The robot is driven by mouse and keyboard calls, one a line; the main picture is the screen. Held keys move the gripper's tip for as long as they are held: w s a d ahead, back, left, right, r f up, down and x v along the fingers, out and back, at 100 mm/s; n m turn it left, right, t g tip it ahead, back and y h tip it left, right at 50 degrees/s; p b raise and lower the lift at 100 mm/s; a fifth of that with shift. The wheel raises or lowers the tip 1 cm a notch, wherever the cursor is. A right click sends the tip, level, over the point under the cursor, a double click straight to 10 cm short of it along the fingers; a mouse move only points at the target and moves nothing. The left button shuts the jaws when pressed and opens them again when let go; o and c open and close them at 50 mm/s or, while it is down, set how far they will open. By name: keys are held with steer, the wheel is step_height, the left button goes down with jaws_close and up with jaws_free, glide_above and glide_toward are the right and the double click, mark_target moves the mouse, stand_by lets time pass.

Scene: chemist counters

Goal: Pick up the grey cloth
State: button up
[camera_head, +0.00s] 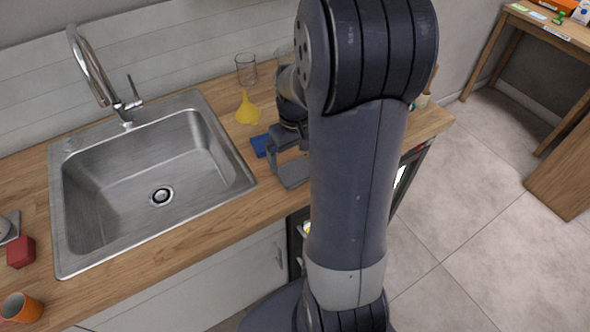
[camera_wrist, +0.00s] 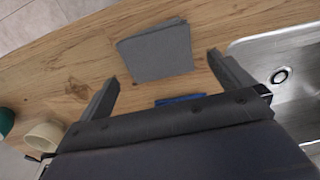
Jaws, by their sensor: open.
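The grey cloth (camera_wrist: 156,52) lies flat on the wooden counter in the wrist view, as a folded, roughly square piece. My gripper (camera_wrist: 163,68) is open, with one finger to the left of the cloth and one to the right. The fingers look apart from the cloth; their height above the counter is hard to tell. In the head view, my arm hides much of this spot, and part of the cloth (camera_head: 296,172) shows beside a finger near the counter's front edge.
A blue item (camera_head: 260,145) lies close to the cloth. A yellow funnel (camera_head: 247,108) and a glass beaker (camera_head: 246,69) stand behind. The steel sink (camera_head: 215,182) is to the left. A beige cup (camera_wrist: 43,135) is at the wrist view's left.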

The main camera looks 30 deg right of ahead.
mark_target(297, 168)
step_height(297, 168, down, 5)
steer(key=shift+s+d+r+p, duration=0.1)
steer(key=shift+d+p, duration=0.05)
steer(key=shift+p, duration=0.25)
steer(key=shift+c, duration=0.2)
steer(key=c, duration=0.7)
